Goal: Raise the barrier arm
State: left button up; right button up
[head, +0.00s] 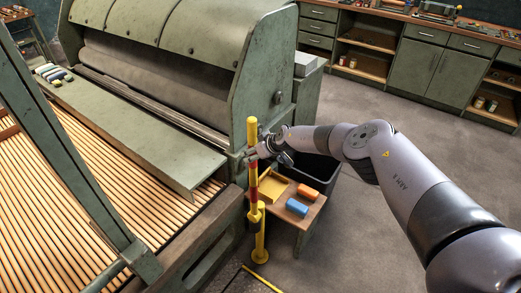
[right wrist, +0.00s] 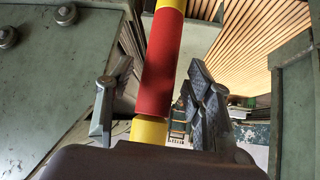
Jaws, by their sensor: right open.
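The barrier arm (head: 253,138) is a yellow pole with red bands and stands upright in the head view. Its lower end meets a short yellow post (head: 260,240) with a round foot on the floor. My right gripper (head: 262,155) is at the upper part of the pole. In the right wrist view the pole's red band (right wrist: 160,65) runs between the two spread fingers of the right gripper (right wrist: 158,105), with gaps on both sides. The dark gripper body hides the pole's lower part there. My left gripper is not in view.
A large green machine (head: 180,60) with a slatted wooden bed (head: 50,190) fills the left. A dark bin (head: 322,168) stands behind. Floor at right is clear.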

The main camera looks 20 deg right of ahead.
jog(key=v, duration=0.5)
jog(key=shift+s+a, duration=0.1)
dwell(0.7)
